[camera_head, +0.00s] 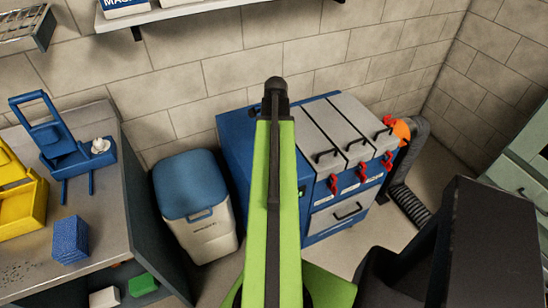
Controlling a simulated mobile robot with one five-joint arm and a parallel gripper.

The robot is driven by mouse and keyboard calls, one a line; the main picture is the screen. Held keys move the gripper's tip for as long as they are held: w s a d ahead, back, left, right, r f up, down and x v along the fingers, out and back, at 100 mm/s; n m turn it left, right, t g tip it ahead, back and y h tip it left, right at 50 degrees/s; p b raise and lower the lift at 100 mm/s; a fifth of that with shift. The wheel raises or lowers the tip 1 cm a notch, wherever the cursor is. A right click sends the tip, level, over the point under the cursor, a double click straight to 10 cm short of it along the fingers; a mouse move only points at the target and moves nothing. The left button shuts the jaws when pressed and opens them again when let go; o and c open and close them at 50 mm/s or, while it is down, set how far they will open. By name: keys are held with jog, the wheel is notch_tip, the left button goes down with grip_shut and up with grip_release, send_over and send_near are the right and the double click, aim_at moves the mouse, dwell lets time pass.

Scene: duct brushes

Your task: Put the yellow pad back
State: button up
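I cannot make out a separate yellow pad in this view. The only yellow thing is a yellow bin or caddy (22,208) on the workbench at the left, cut off by the picture edge. A blue textured block, perhaps a pad (70,240), stands on the same bench near its front edge. A green pad-like block (143,284) and a white one (104,297) lie lower down, under the bench top. My green arm rises through the middle of the view to a black joint. I cannot see my gripper's fingers.
A blue stand with a white knob (100,146) is on the bench (140,200). A blue-lidded bin (190,190) and a blue cabinet with grey lids (345,215) and red clamps stand by the wall. A ribbed hose (408,200) lies at right. Floor beside it is clear.

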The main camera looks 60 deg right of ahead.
jog(key=shift+f, duration=0.25)
grip_shut()
dwell(1.3)
